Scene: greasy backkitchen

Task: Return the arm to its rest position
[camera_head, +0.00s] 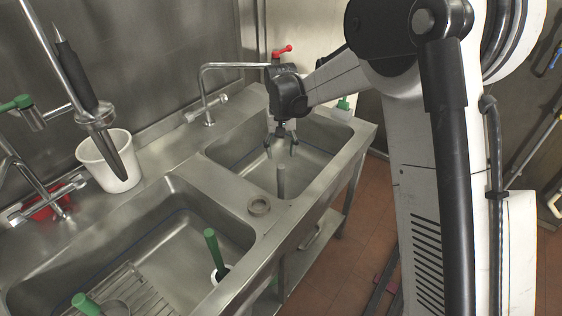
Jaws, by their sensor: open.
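My gripper (283,146) points down over the right sink basin (237,146), at the end of my arm. Its two fingers are spread apart and nothing is between them. A grey upright cylinder (281,180) stands just below the fingertips, near the basin's front wall; it looks apart from the fingers. What it stands on is hard to tell.
The left basin (205,212) holds a wire rack (134,290) and green-handled items (213,246). A spray hose (75,75) hangs at the left. Tiled floor lies right.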

